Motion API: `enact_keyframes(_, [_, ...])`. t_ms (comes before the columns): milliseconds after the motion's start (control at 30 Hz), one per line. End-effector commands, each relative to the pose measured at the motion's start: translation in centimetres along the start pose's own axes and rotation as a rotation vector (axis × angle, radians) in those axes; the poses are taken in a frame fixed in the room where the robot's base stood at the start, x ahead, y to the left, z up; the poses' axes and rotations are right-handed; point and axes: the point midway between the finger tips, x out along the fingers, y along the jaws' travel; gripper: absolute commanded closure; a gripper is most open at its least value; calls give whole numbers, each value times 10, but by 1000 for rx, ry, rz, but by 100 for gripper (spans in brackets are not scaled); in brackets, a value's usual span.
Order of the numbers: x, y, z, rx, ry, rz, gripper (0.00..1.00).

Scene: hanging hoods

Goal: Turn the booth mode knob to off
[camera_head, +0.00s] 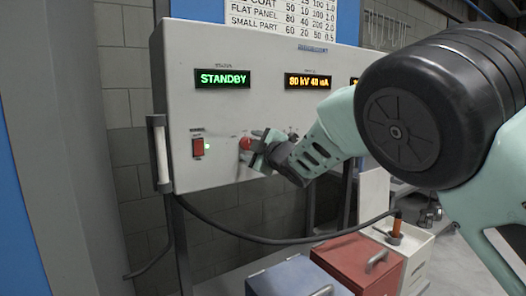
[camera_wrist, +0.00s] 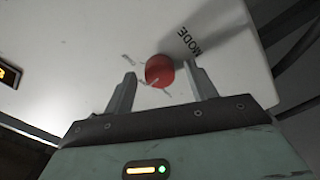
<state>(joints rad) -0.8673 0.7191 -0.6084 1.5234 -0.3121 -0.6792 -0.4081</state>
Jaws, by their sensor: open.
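The red round mode knob (camera_wrist: 159,71) sits on the pale front panel (camera_wrist: 90,45), with the word MODE (camera_wrist: 188,42) printed beside it and small marks around it, too blurred to read. In the wrist view my gripper (camera_wrist: 160,84) is open, with one finger on each side of the knob and visible gaps between. In the head view the knob (camera_head: 245,143) shows just left of my gripper (camera_head: 262,146), whose fingers are close to the panel. Whether the fingers touch the panel, and where the knob points, I cannot tell.
The control box (camera_head: 220,120) has a green STANDBY display (camera_head: 222,78), an amber display (camera_head: 307,81) and a red switch (camera_head: 197,148). Below stand a blue box (camera_head: 293,279) and a red box (camera_head: 362,264). A black cable (camera_head: 265,240) hangs beneath.

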Motion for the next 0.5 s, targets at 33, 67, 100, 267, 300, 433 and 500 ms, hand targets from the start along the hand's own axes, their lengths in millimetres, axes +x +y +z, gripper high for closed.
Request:
enact_keyframes(33, [-4, 0, 0, 1, 0, 1, 43])
enact_keyframes(67, [-7, 0, 0, 1, 0, 2, 43])
enact_keyframes(100, [-12, 0, 1, 1, 0, 1, 43])
enact_keyframes(267, [-43, -1, 0, 4, 1, 2, 43])
enact_keyframes(300, [-52, -2, 1, 4, 2, 2, 43])
enact_keyframes(433, [-79, -1, 1, 4, 1, 2, 43])
enact_keyframes(500, [-94, -2, 0, 4, 2, 2, 43])
